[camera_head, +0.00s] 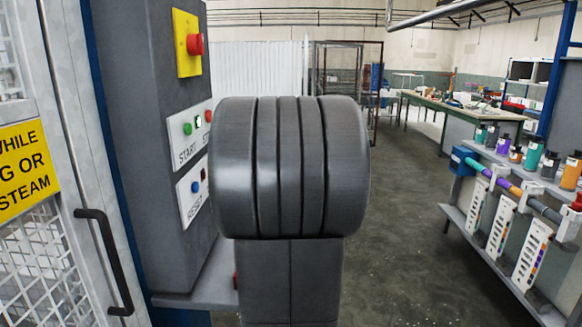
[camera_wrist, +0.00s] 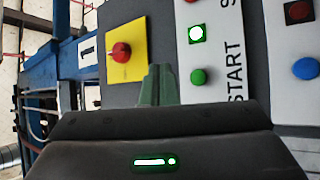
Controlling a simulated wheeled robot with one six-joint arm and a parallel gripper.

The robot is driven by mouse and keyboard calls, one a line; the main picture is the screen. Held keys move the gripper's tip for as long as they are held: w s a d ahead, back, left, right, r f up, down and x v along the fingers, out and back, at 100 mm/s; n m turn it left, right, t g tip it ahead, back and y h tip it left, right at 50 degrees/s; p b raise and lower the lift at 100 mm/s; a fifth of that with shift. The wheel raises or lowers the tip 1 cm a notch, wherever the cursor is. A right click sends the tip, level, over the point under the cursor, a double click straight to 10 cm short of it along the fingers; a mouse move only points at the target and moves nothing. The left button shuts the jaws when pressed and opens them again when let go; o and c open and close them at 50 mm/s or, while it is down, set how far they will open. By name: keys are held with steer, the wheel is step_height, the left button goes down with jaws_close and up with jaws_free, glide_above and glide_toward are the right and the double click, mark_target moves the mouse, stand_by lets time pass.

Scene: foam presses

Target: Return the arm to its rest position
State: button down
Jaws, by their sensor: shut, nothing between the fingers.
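In the wrist view the greenish fingertips of my gripper (camera_wrist: 158,84) are together, with nothing between them. They point toward the grey control panel (camera_wrist: 225,60), and I cannot tell exactly how far away they are. A dark link of my arm (camera_head: 290,165) fills the middle of the head view, upright beside the grey control cabinet (camera_head: 140,100). It hides the gripper in that view.
The cabinet carries a red emergency knob (camera_head: 195,44) on a yellow plate, a green start button (camera_head: 187,128) and a blue reset button (camera_head: 195,187). A mesh door with a black handle (camera_head: 105,260) stands left. A bottle rack (camera_head: 505,185) stands right. Floor (camera_head: 410,200) between is clear.

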stand_by(0.4)
steer(key=a, duration=0.1)
steer(key=a+b, duration=0.1)
steer(key=a, duration=0.3)
steer(key=shift+w+a+f+b, duration=0.1)
steer(key=shift+a+f+b, duration=0.15)
steer(key=shift+b, duration=0.1)
steer(key=shift+b, duration=0.8)
steer(key=r+p, duration=0.1)
steer(key=p, duration=0.2)
steer(key=shift+p, duration=1.2)
